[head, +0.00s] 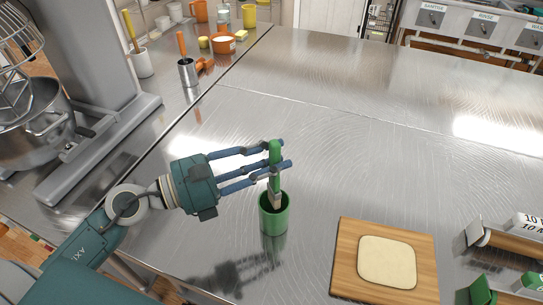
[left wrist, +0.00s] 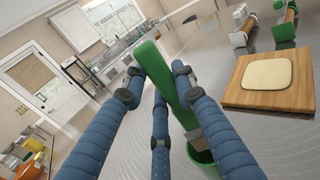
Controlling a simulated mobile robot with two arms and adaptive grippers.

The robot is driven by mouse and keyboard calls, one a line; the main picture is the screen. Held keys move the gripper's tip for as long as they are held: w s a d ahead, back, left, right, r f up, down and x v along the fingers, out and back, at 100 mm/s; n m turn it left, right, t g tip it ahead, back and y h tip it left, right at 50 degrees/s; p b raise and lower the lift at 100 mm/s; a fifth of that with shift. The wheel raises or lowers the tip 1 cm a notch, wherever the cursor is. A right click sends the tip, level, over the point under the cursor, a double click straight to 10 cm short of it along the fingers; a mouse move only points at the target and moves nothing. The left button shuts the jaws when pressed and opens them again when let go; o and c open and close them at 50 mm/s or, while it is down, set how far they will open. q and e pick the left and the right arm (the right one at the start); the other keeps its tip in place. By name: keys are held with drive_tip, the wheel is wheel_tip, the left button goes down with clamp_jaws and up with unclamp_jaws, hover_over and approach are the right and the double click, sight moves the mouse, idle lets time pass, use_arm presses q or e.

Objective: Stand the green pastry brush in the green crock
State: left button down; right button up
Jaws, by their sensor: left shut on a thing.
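The green crock (head: 273,220) stands on the steel table in the middle of the head view. Part of its rim shows low in the left wrist view (left wrist: 201,157). The green pastry brush (head: 274,153) is upright, slightly tilted, with its metal band and bristles pointing down at the crock's mouth. The bristle end appears to be at or inside the rim; its depth is hard to tell. My left gripper (head: 284,154) is shut on the brush's green handle above the crock. In the left wrist view the handle (left wrist: 158,72) lies between the blue fingers. My right gripper is not in view.
A wooden board (head: 345,262) with a flat dough piece (head: 387,262) lies right of the crock. Rolling pins and green holders (head: 482,291) sit at the far right. A stand mixer (head: 80,90) is at left. The table behind the crock is clear.

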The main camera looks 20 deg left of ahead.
use_arm(q)
drive_tip(key=b, duration=0.4)
hover_over(269, 189)
drive_tip(key=shift+w+d+f, duration=0.1)
drive_tip(key=shift+d+f, duration=0.05)
drive_tip(key=shift+f, duration=0.9)
drive_tip(key=shift+d+f, duration=0.1)
drive_tip(key=shift+f, duration=0.95)
drive_tip(key=shift+f+b, duration=2.1)
drive_tip(key=shift+f, duration=0.3)
drive_tip(key=c, duration=1.3)
unclamp_jaws()
drive_tip(key=shift+s+a+f+b, duration=0.2)
drive_tip(key=shift+s+a+b, duration=0.1)
drive_tip(key=shift+a+b, duration=0.15)
drive_tip(key=shift+s+a+b, duration=0.5)
drive_tip(key=shift+s+b, duration=0.05)
drive_tip(key=shift+b, duration=0.05)
drive_tip(key=shift+s+a+r, duration=0.2)
drive_tip(key=shift+r, duration=0.05)
